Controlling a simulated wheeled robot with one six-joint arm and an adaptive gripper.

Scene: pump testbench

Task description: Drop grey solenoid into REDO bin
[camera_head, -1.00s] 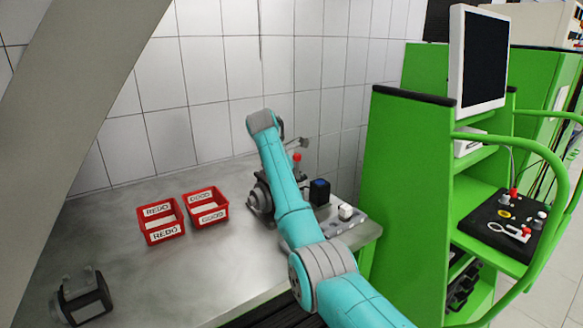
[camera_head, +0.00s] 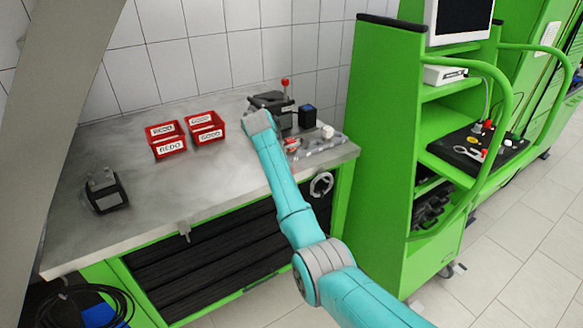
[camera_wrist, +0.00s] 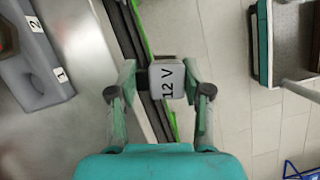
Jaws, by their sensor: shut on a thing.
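My gripper (camera_wrist: 166,84) is shut on the grey solenoid (camera_wrist: 164,80), a light grey block marked "12 V". In the wrist view its fingers press on two opposite sides, and floor and the bench's front edge show behind it. In the head view my arm's end is by the pump, right of the bins; the fingers and the solenoid cannot be made out there. The red REDO bin (camera_head: 170,148) stands on the bench, left of the arm's end. It shows no solenoid inside that I can make out.
The red GOOD bin (camera_head: 208,137) stands right beside the REDO bin. The pump with a red-knobbed lever (camera_head: 286,83) is at the back. A numbered holder (camera_wrist: 40,50) lies on the bench's right. A green cart (camera_head: 385,130) stands right. The bench middle is bare.

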